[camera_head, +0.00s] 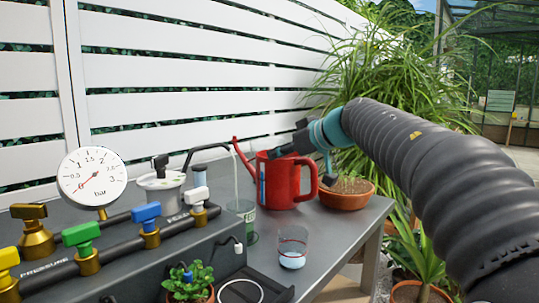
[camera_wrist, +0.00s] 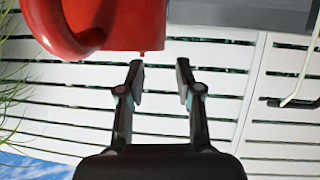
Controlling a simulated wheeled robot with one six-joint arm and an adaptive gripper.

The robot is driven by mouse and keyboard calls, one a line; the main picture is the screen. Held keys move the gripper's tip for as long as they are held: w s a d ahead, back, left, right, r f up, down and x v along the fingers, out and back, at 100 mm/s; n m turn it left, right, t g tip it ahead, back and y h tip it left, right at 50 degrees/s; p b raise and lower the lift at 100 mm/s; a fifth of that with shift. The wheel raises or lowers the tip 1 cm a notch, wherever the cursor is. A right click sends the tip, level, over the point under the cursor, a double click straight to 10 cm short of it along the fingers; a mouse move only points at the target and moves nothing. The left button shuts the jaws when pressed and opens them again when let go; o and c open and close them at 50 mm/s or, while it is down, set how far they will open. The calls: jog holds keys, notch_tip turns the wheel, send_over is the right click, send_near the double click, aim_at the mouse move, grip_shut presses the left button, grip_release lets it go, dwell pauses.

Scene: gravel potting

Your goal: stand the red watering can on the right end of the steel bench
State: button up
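The red watering can (camera_head: 277,184) stands upright on the grey steel bench (camera_head: 340,236), toward its right end and just left of a terracotta bowl. Its spout points up and left, and its handle is on the right. My gripper (camera_head: 285,146) is at the height of the can's top, in front of part of its rim. In the wrist view the gripper (camera_wrist: 160,72) has its two fingers apart with nothing between them. The can (camera_wrist: 120,22) shows beyond the fingertips there, with its handle to the left. Whether a finger touches the can cannot be told.
The terracotta bowl (camera_head: 346,201) with a plant stands close to the can's right. A clear glass (camera_head: 292,253) stands in front, and a green-tinted glass (camera_head: 241,212) to the left. Valves and a gauge (camera_head: 92,179) fill the left. A white fence (camera_head: 190,75) runs behind.

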jog(key=shift+v, duration=2.75)
jog(key=s+d+r+m+t+h, duration=0.35)
jog(key=d+r+t, duration=0.25)
jog(key=t, duration=0.3)
jog(key=s+d+f+m+g+h, duration=0.1)
jog(key=s+d+f+m+h, duration=0.4)
jog(key=d+f+m+h, duration=0.3)
jog(key=s+d+f+g, duration=0.2)
jog(key=s+f+g, duration=0.1)
jog(key=s+f, duration=0.3)
jog(key=s+d+f+g, duration=0.2)
jog(key=s+f+g, duration=0.15)
jog(key=f, duration=0.55)
jog(key=s+a+f+g+y, duration=0.1)
jog(key=s+a+f+g, duration=0.1)
jog(key=s+f, duration=0.5)
jog(key=s+a+f+n+g+y, duration=0.1)
jog(key=s+a+f+g, duration=0.2)
jog(key=s+f, duration=0.4)
jog(key=shift+a, duration=0.35)
